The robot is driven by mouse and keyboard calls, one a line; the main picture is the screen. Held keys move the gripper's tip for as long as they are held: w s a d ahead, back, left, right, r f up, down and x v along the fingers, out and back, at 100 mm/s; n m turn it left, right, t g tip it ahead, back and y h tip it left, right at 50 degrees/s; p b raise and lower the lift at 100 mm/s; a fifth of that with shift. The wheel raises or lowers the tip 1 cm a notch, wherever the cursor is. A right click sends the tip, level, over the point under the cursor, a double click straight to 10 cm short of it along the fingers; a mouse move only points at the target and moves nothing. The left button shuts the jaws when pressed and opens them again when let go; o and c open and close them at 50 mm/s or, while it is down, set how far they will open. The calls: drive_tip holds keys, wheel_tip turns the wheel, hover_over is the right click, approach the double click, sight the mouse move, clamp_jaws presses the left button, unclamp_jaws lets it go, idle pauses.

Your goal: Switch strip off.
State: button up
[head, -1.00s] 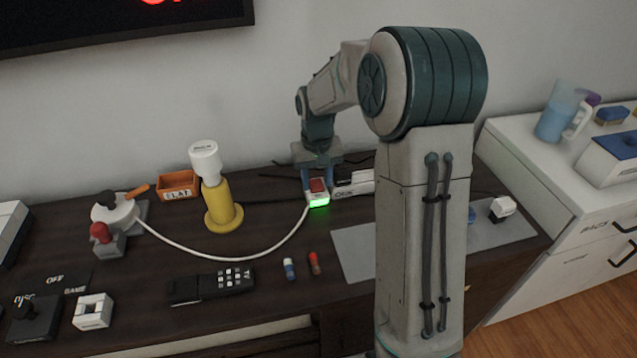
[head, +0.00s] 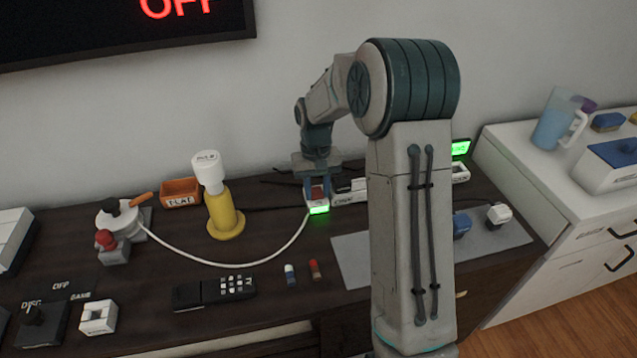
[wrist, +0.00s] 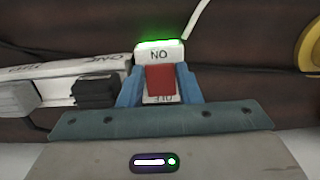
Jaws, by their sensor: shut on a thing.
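The power strip (head: 345,199) is white and lies at the back of the dark table. Its end block has a red switch (head: 317,191) and a lit green light (head: 319,211). In the wrist view the red switch (wrist: 160,79) sits between an ON label, seen upside down, and a partly covered OFF label. My gripper (head: 316,195) reaches down over this end block. Its blue fingers, clear in the wrist view (wrist: 159,91), are shut on the red switch from both sides. The green light glows in the wrist view too.
A black plug (wrist: 95,92) stands in the strip close beside my finger. A white cord (head: 240,265) curves from the end block to the left. A yellow stand (head: 222,218) and an orange bin (head: 181,192) are to the left. A wall screen (head: 120,30) shows red OFF.

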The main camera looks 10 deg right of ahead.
drive_tip(key=shift+w+r+g+p, duration=0.25)
drive_tip(key=shift+g+p, duration=0.25)
drive_tip(key=shift+p, duration=0.4)
drive_tip(key=shift+f+g+p, duration=0.1)
drive_tip(key=shift+g+p, duration=0.3)
drive_tip(key=shift+p, duration=0.1)
drive_tip(key=o, duration=0.7)
drive_tip(key=v, duration=1.3)
drive_tip(key=shift+r+p, duration=0.35)
